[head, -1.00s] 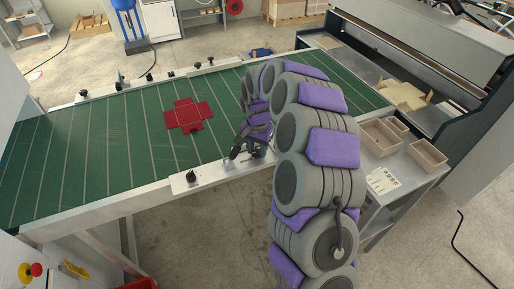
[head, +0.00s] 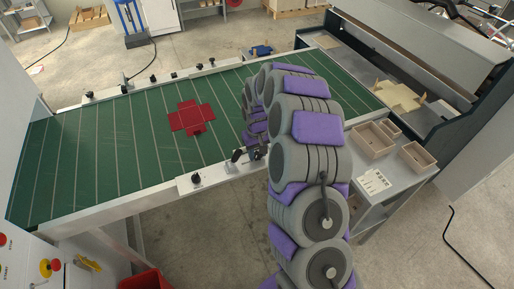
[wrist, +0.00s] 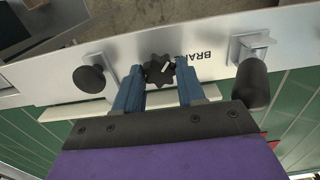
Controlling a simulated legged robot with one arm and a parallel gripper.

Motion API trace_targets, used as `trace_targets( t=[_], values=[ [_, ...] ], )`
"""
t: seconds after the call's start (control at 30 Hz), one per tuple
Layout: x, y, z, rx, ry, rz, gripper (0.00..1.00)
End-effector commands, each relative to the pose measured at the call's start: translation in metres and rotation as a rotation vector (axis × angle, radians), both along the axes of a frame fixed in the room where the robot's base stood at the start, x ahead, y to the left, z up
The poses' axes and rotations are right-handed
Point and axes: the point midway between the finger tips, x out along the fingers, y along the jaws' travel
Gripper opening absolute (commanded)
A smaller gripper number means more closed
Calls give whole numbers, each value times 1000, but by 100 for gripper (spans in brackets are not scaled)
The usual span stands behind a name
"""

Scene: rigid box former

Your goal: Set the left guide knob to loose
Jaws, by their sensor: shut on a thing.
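In the wrist view my gripper (wrist: 160,82) has its two blue fingers on either side of a black star-shaped knob (wrist: 158,68) with a white pointer line. It is shut on this knob. The knob sits on the pale front rail, beside upside-down lettering that begins "BRA"; a finger and the picture angle leave the rest unread. In the head view my gripper (head: 261,153) is at the front rail (head: 150,199), partly hidden by my arm, and the held knob cannot be made out. Another black knob (head: 196,179) stands on the rail to its left.
In the wrist view a round black knob (wrist: 90,78) is left of the fingers and a black cylindrical handle (wrist: 251,82) is close on the right. A red box blank (head: 191,117) lies on the green bed. Wooden trays (head: 372,140) stand on the right side table.

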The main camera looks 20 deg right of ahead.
Motion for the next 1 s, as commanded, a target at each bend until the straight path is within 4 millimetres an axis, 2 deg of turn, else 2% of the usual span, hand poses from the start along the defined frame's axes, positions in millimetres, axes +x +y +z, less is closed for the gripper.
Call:
trace_targets(
  t=[0.6, 1.0],
  values=[
    [2, 0, 1, 0, -5, 554, 9],
    [2, 0, 1, -2, -5, 749, 9]
  ],
)
